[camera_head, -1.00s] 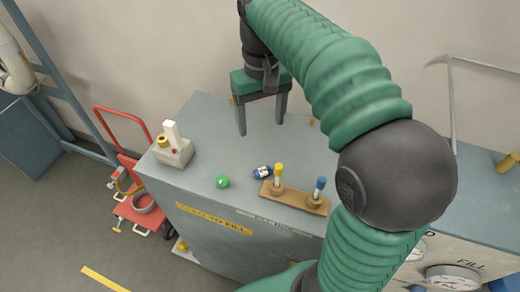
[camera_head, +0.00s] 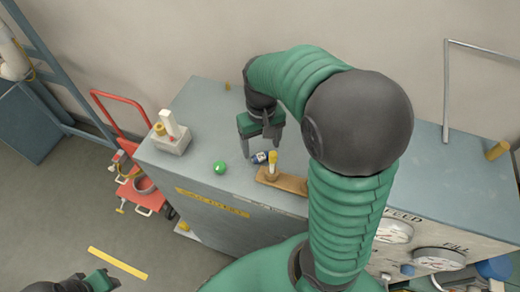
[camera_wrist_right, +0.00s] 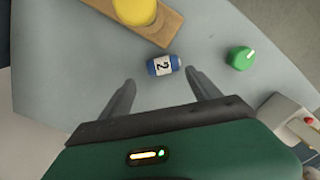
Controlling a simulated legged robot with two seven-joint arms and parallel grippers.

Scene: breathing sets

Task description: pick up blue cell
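The blue cell (camera_head: 259,157), a small blue cylinder with a white label, lies on its side on the grey cabinet top. It also shows in the right wrist view (camera_wrist_right: 163,65), where the label reads 2. My right gripper (camera_head: 263,150) is open above the cabinet top, close to the cell. In the wrist view its fingers (camera_wrist_right: 160,85) point toward the cell, one on each side of its line, with the cell just beyond the tips and the gap empty. My left gripper (camera_head: 100,282) shows only partly at the bottom left edge; its fingers are not clear.
A wooden rack (camera_head: 290,182) with a yellow-topped piece (camera_head: 272,160) stands right of the cell. A green round knob-like item (camera_head: 220,167) lies left of it. A white box (camera_head: 170,142) with a lever stands further left. A red cart (camera_head: 140,190) is on the floor.

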